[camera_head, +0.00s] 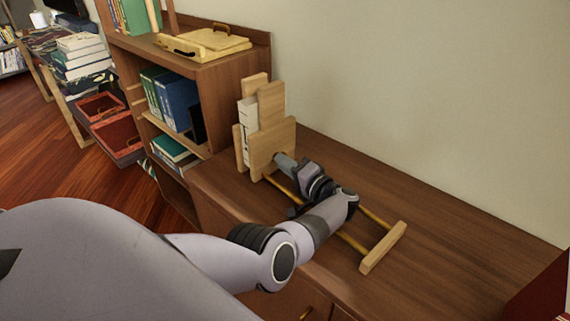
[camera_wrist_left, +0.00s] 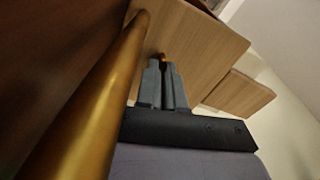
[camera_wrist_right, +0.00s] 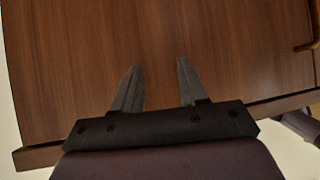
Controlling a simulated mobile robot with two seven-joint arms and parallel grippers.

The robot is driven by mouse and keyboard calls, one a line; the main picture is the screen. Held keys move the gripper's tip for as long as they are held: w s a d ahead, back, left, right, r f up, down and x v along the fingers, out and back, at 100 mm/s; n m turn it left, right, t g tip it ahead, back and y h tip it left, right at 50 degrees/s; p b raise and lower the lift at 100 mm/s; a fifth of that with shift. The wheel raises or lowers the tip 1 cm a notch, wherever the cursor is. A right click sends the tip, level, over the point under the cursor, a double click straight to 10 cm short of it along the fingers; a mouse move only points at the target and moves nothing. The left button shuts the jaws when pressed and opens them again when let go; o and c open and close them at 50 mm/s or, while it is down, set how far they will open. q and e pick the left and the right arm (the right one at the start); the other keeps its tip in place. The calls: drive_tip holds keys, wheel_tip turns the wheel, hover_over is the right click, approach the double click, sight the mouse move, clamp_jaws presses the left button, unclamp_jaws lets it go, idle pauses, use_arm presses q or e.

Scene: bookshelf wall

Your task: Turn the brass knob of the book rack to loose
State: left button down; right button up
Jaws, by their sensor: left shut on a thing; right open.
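The book rack (camera_head: 272,146) stands on the wooden cabinet top, with pale wooden end plates, white books between them and two brass rods running toward a wooden foot (camera_head: 383,247). My left gripper (camera_head: 279,160) reaches along the rods to the face of the near plate. In the left wrist view its fingers (camera_wrist_left: 167,72) are nearly together, with a small bit of the brass knob (camera_wrist_left: 162,56) showing at their tips against the plate (camera_wrist_left: 195,45). The fingers hide most of the knob. My right gripper (camera_wrist_right: 157,85) is open and empty before a brown wooden surface.
A brass rod (camera_wrist_left: 95,95) runs close beside my left gripper. A bookshelf (camera_head: 208,90) with books and a tray on top stands at the left. The cabinet top (camera_head: 455,235) is clear right of the rack. A red object (camera_head: 540,295) is at the right edge.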

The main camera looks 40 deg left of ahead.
use_arm(q)
drive_tip(key=c, duration=1.3)
unclamp_jaws()
drive_tip(key=shift+o, duration=0.2)
drive_tip(key=shift+d, duration=0.1)
drive_tip(key=shift+s+d, duration=0.2)
drive_tip(key=shift+d, duration=0.95)
drive_tip(key=shift+s+d, duration=0.25)
drive_tip(key=shift+d, duration=0.95)
drive_tip(key=shift+s+d, duration=0.2)
drive_tip(key=shift+d, duration=0.95)
